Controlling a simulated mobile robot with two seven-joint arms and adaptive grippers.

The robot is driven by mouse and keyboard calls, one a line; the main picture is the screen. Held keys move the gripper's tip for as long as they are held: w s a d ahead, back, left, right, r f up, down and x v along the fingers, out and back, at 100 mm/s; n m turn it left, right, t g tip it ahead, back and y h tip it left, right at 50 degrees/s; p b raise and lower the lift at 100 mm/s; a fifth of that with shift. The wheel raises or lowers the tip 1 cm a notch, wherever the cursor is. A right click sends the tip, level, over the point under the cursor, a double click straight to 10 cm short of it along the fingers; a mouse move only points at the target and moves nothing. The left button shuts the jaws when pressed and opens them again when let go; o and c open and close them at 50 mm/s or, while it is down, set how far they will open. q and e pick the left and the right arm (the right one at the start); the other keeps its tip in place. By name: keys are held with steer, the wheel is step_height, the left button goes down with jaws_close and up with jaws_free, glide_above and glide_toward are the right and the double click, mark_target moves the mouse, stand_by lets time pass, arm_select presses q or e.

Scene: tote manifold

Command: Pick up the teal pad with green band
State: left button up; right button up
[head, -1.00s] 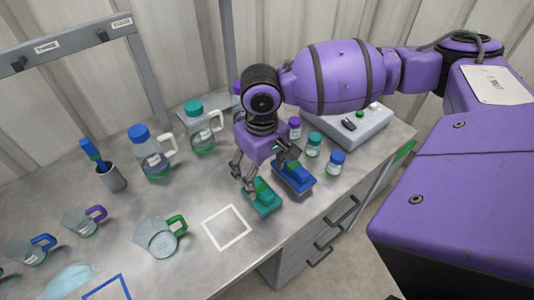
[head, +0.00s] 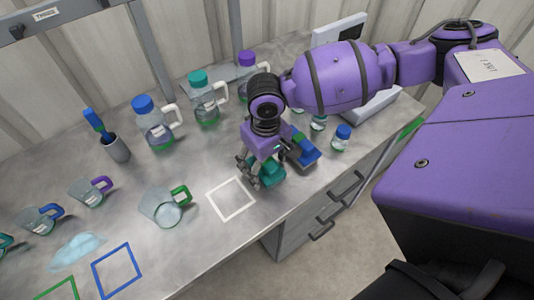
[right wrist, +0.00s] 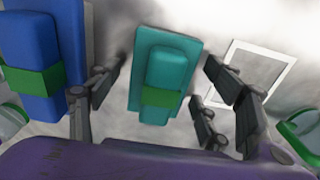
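The teal pad with green band (head: 272,174) lies on the bench, partly hidden by my right gripper in the head view. In the right wrist view the teal pad (right wrist: 166,68) shows whole, its green band (right wrist: 162,97) across the handle. My right gripper (head: 258,172) is open above it. In the right wrist view its fingers (right wrist: 160,92) stand apart on either side of the pad, with gaps on both sides. A blue pad with green band (right wrist: 38,80) lies left of it there; it also shows in the head view (head: 303,152). My left gripper is not in view.
A white outlined square (head: 231,199) on the bench is empty. A beaker with a green handle (head: 166,207) stands left of it. Capped jugs (head: 207,98) stand behind, and a small blue-capped jar (head: 341,138) is near the bench's right edge.

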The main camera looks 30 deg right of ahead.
steer(key=c, duration=1.1)
steer(key=shift+w+r, duration=0.1)
steer(key=shift+r, duration=0.5)
step_height(320, 180, up, 2)
steer(key=shift+r, duration=0.2)
steer(key=s+r, duration=0.1)
steer(key=r, duration=0.1)
steer(key=s+a+r+p, duration=0.1)
steer(key=s+r, duration=0.2)
steer(key=shift+s+a+r, duration=0.3)
steer(key=shift+a+r, duration=0.1)
arm_select(q)
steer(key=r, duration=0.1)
steer(key=p, duration=0.1)
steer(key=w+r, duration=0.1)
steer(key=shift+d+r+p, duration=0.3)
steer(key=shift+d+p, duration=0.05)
steer(key=shift+p, duration=0.05)
arm_select(e)
steer(key=s+a+r, duration=0.1)
steer(key=s, duration=0.2)
steer(key=s+a+r, duration=0.1)
steer(key=s, duration=0.1)
steer(key=s+a+r, duration=0.1)
steer(key=s, duration=0.2)
steer(key=shift+s+a+r, duration=0.15)
steer(key=shift+s+r, duration=0.15)
